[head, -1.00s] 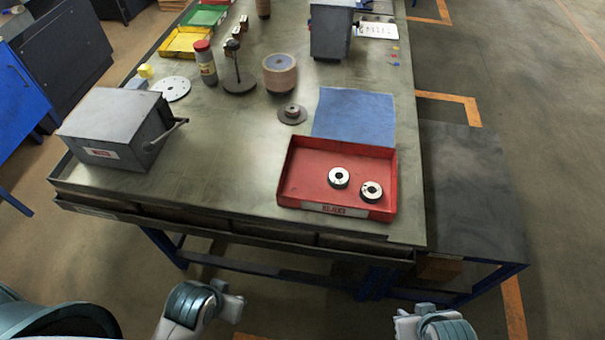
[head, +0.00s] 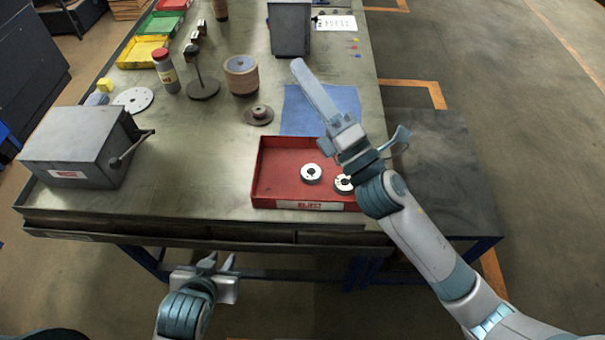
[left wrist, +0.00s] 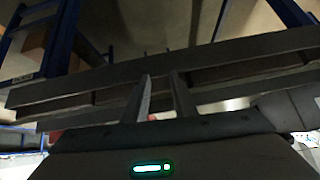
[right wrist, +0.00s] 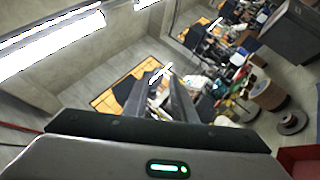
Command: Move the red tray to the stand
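The red tray (head: 262,172) sits near the front right of the workbench, with two white ring-shaped parts (head: 311,173) in it. Its right side is hidden behind my right arm; a red edge shows in the right wrist view (right wrist: 300,158). A low dark-topped stand (head: 440,170) is right of the bench. My right gripper (head: 300,68) is raised above the blue mat beyond the tray, touching neither; its fingers look close together, and any gap is unclear. My left gripper (head: 221,262) is open and empty in front of the bench edge, which its wrist view (left wrist: 240,50) also shows.
A grey box with a side handle (head: 75,150) stands at the bench's left. Behind the tray are the blue mat (head: 300,112), a small spool (head: 259,115), a stacked roll (head: 241,75) and a red-capped bottle (head: 166,72). Bare bench lies left of the tray.

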